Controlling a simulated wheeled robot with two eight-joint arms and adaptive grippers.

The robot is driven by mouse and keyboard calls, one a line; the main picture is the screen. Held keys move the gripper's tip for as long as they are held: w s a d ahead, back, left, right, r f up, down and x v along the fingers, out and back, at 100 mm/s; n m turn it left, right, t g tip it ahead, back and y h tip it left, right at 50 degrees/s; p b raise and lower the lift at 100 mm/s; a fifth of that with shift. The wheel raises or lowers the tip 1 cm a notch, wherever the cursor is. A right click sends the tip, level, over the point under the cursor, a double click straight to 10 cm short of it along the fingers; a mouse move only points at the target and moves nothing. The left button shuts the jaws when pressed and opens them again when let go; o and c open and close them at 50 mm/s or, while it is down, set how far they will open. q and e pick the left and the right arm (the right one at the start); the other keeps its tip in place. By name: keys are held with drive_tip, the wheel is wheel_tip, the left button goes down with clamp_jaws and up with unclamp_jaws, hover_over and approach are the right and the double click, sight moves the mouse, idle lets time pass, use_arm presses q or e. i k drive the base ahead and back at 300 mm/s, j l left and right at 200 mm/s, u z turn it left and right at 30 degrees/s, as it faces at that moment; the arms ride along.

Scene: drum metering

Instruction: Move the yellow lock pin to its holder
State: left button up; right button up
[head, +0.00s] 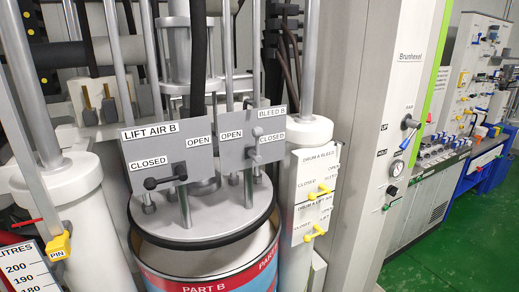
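A yellow block (59,246) with a PIN label shows at the lower left, beside the top of a white LITRES scale (30,272). I cannot tell whether it is the lock pin itself or its holder. No other yellow pin stands out near it. Neither of my grippers is in view.
A drum marked PART B (205,287) stands at the bottom centre under a round grey plate (205,222). Above it are the LIFT AIR B panel (160,135) and the BLEED B panel (262,128) with lever handles. Yellow valve handles (318,192) sit on the DRUM A panels. Green floor is clear at right.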

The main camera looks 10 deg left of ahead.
sight(59, 249)
drive_tip(key=j+u, duration=0.15)
drive_tip(key=u, duration=1.55)
drive_tip(key=k+j, duration=0.05)
drive_tip(key=j, duration=0.05)
